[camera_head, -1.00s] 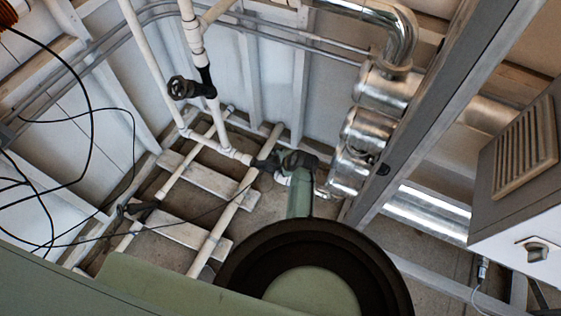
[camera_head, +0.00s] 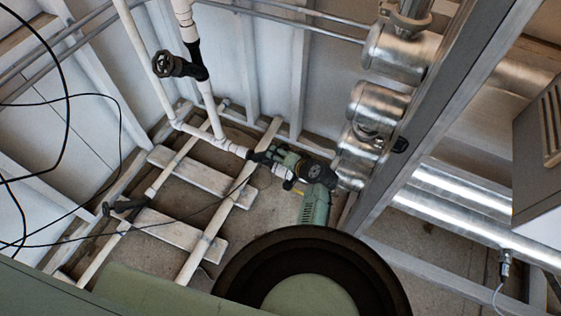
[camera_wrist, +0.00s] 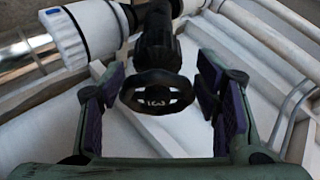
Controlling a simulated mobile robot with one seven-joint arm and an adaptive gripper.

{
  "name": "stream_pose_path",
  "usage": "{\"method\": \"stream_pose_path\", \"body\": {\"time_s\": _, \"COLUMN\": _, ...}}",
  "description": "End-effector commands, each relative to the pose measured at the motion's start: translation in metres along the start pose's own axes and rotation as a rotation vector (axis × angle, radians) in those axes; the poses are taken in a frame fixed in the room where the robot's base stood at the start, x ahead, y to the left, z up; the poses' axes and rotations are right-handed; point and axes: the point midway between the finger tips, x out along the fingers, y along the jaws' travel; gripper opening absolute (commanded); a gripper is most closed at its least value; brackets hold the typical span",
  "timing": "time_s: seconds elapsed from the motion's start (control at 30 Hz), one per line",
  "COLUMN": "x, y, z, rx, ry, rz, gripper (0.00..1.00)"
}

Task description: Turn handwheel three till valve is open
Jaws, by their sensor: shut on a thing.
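Handwheel three (camera_wrist: 157,92) is a black wheel marked "3" on a black valve, seen face-on in the wrist view. My gripper (camera_wrist: 160,84) has its purple-padded fingers on the left and right of the wheel's rim, shut on it. In the head view my green gripper (camera_head: 274,157) is at the lower pipe run, beyond the dark round rim, and hides most of the wheel there. The valve's opening state cannot be read from these frames.
Another black handwheel (camera_head: 170,64) is on the upright white pipe at upper left. A dark valve handle (camera_head: 125,208) is on the pipe at lower left. Shiny metal ducts (camera_head: 378,108) and a grey beam (camera_head: 440,110) stand close right of my gripper. Black cables (camera_head: 118,150) hang at left.

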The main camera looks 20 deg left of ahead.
Motion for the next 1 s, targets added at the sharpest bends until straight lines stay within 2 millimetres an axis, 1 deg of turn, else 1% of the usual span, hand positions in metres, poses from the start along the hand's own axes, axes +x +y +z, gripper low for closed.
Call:
{"method": "stream_pose_path", "body": {"time_s": 0.03, "x": 0.0046, "y": 0.0116, "z": 0.0073, "rx": -0.019, "ry": -0.008, "rz": 0.0, "gripper": 0.29}}
{"method": "stream_pose_path", "body": {"time_s": 0.2, "x": 0.0034, "y": 0.0125, "z": 0.0055, "rx": -0.095, "ry": -0.007, "rz": -0.03, "gripper": 0.29}}
{"method": "stream_pose_path", "body": {"time_s": 0.4, "x": 0.0022, "y": 0.0125, "z": 0.004, "rx": -0.142, "ry": -0.007, "rz": -0.049, "gripper": 0.29}}
{"method": "stream_pose_path", "body": {"time_s": 0.9, "x": 0.0008, "y": 0.0115, "z": 0.0009, "rx": -0.157, "ry": -0.001, "rz": -0.055, "gripper": 0.29}}
{"method": "stream_pose_path", "body": {"time_s": 0.93, "x": 0.0007, "y": 0.0115, "z": 0.0008, "rx": -0.157, "ry": -0.001, "rz": -0.055, "gripper": 0.58}}
{"method": "stream_pose_path", "body": {"time_s": 1.0, "x": 0.0006, "y": 0.0113, "z": 0.0007, "rx": -0.157, "ry": -0.001, "rz": -0.055, "gripper": 0.63}}
